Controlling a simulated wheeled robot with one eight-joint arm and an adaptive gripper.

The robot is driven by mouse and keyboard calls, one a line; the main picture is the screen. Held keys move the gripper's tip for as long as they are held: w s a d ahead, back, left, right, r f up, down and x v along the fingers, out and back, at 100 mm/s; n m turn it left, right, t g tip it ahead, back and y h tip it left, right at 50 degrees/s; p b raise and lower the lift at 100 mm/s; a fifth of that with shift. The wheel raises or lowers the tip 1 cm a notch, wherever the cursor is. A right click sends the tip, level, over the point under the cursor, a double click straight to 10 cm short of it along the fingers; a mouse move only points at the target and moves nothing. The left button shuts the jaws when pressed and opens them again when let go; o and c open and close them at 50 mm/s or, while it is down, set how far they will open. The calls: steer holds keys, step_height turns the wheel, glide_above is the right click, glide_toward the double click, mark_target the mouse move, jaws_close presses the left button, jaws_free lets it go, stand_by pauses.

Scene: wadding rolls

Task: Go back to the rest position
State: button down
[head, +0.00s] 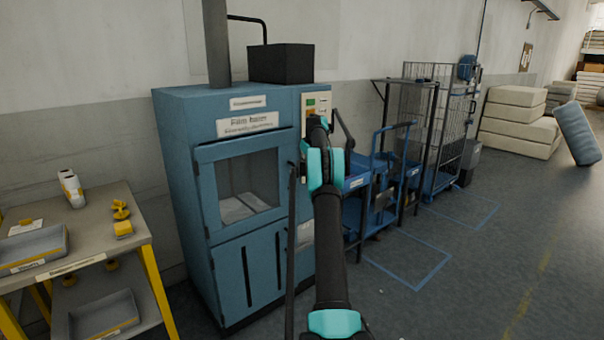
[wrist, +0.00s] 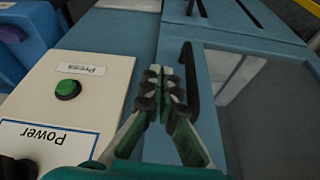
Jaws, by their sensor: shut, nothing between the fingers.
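My gripper (wrist: 162,80) is shut and empty in the wrist view, with its fingertips together. It is in front of the blue baler machine (head: 235,235), beside the dark handle (wrist: 189,72) of its window door. The cream control panel (wrist: 105,75) lies to the left in the wrist view, with a green button (wrist: 67,88) marked "Press" and a "Power" label (wrist: 45,145). In the head view my raised arm covers part of the machine's right side, and the fingers are hard to make out there.
A workbench (head: 132,215) with trays stands at the left. Blue carts (head: 362,205) and a wire cage trolley (head: 430,120) stand right of the machine. Stacked pale wadding (head: 518,120) and a blue-grey roll (head: 576,133) are at the back right. The floor at the right is open.

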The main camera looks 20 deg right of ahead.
steer(key=v, duration=0.6)
steer(key=s+a+m, duration=0.1)
steer(key=s+a, duration=1.9)
steer(key=s, duration=0.2)
steer(key=s+a+f, duration=0.3)
steer(key=s+f, duration=0.2)
steer(key=s, duration=0.8)
steer(key=s+a+f+m, duration=0.1)
steer(key=s+a+f, duration=0.3)
steer(key=s, duration=0.9)
steer(key=s+a+f+h, duration=0.1)
steer(key=s+a+f, duration=0.2)
steer(key=s+f, duration=0.4)
steer(key=s, duration=0.6)
steer(key=shift+a+f, duration=0.25)
steer(key=shift+f, duration=0.05)
